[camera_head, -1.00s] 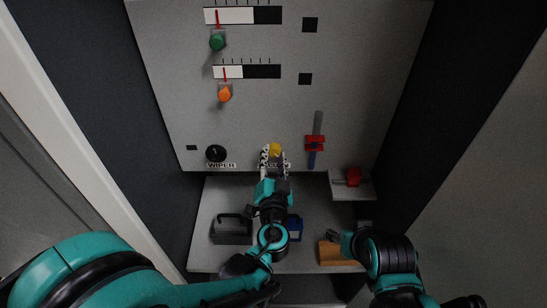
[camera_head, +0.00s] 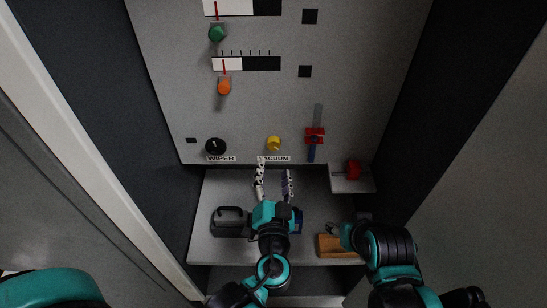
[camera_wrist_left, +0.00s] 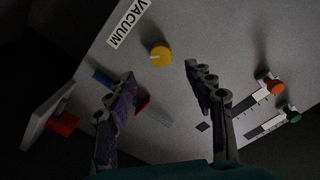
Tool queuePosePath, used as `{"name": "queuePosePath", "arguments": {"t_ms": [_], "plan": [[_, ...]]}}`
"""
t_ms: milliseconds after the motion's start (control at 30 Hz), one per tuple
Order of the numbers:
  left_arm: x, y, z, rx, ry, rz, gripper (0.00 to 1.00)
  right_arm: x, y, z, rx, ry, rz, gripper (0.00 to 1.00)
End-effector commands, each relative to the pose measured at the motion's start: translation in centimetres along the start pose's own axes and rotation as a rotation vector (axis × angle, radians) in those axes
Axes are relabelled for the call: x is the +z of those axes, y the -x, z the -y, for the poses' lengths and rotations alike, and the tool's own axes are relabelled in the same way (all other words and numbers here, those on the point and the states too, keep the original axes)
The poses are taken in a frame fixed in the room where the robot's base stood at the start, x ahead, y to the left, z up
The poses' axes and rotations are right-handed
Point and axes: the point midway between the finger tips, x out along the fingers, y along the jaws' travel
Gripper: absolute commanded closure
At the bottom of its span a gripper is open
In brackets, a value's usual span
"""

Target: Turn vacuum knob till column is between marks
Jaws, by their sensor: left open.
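The yellow vacuum knob (camera_head: 274,143) is on the grey panel above the VACUUM label. It also shows in the left wrist view (camera_wrist_left: 160,55) with a pale pointer line. A vertical gauge with a blue column (camera_head: 312,153) and red marks (camera_head: 315,135) is to its right. The column's top looks near the red marks; its exact level is too small to tell. My left gripper (camera_head: 274,168) is open and empty just below the knob, its fingers apart and clear of it. My right gripper (camera_head: 335,230) is low at the right; its fingers are unclear.
A black wiper knob (camera_head: 216,146) is to the left. Green (camera_head: 217,33) and orange (camera_head: 224,87) knobs sit under scales above. A red part (camera_head: 353,170) is on a small ledge at the right. A dark container (camera_head: 230,222) and a brown block (camera_head: 338,246) are on the shelf below.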

Motion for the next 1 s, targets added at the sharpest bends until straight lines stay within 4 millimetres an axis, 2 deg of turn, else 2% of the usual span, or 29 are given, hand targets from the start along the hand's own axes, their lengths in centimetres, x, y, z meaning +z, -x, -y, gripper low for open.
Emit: {"name": "queuePosePath", "arguments": {"t_ms": [100, 300, 867, 967, 1000], "plan": [[-0.1, 2.1, -0.1, 0.004, 0.0, -0.002, 0.46, 0.0, 0.0, 0.0, 0.0, 0.0, 0.0, 0.49], [0.0, 3.7, 0.0, 0.0, 0.0, 0.0, 0.46, 0.0, 0.0, 0.0, 0.0, 0.0, 0.0, 0.49], [0.1, 3.8, 0.1, -0.001, 0.0, 0.004, 0.46, 0.0, 0.0, 0.0, 0.0, 0.0, 0.0, 0.49], [1.4, 3.2, 0.9, -0.006, 0.003, 0.059, 0.46, 0.0, 0.0, 0.0, 0.0, 0.0, 0.0, 0.49], [2.5, 2.8, 1.6, -0.009, 0.007, 0.107, 0.46, 0.0, 0.0, 0.0, 0.0, 0.0, 0.0, 0.49]]}}
